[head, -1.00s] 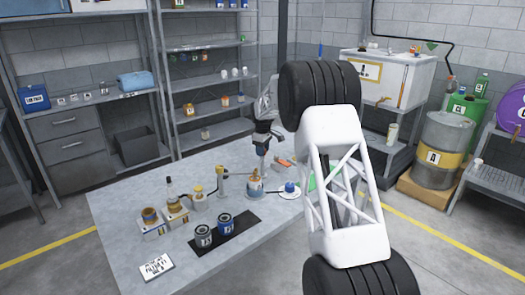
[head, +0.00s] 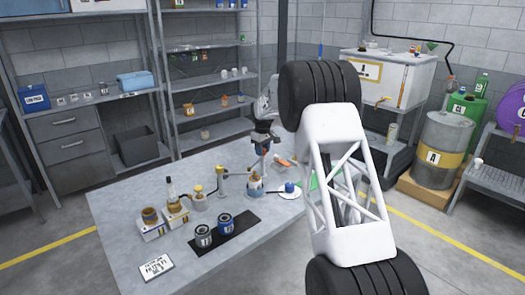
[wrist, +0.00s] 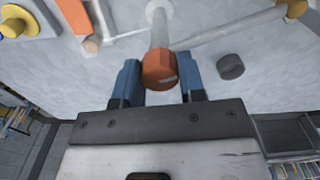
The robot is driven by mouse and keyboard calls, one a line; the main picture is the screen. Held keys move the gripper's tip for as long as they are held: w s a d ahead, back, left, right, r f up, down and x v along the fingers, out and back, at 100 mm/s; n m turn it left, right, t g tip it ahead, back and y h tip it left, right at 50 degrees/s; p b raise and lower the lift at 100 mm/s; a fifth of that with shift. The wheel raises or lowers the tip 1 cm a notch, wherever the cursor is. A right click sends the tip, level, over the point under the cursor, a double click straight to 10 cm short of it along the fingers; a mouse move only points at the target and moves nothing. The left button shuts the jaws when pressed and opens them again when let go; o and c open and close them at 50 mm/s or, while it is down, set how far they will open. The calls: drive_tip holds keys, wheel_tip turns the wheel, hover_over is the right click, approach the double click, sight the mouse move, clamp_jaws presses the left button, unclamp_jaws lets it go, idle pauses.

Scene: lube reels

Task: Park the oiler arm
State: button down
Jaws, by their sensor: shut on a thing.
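In the wrist view the grey tube (wrist: 235,26) passes behind an orange knob (wrist: 159,68) on a grey rod. My gripper (head: 262,165) is low over the bench beside the cup-like part. In the wrist view its blue fingers (wrist: 160,82) stand on both sides of the orange knob and are shut on it. The join between knob and tube is hard to make out.
A dark round piece (wrist: 230,66) lies right of my fingers.

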drive_tip(key=m, duration=0.3)
drive_tip(key=shift+m, duration=0.3)
drive_tip(key=m, duration=0.4)
drive_tip(key=shift+r+m, duration=0.1)
drive_tip(key=shift+m, duration=0.2)
drive_tip(key=m, duration=0.3)
drive_tip(key=shift+m, duration=2.1)
drive_tip(key=c, duration=0.7)
unclamp_jaws()
drive_tip(key=shift+r, duration=0.1)
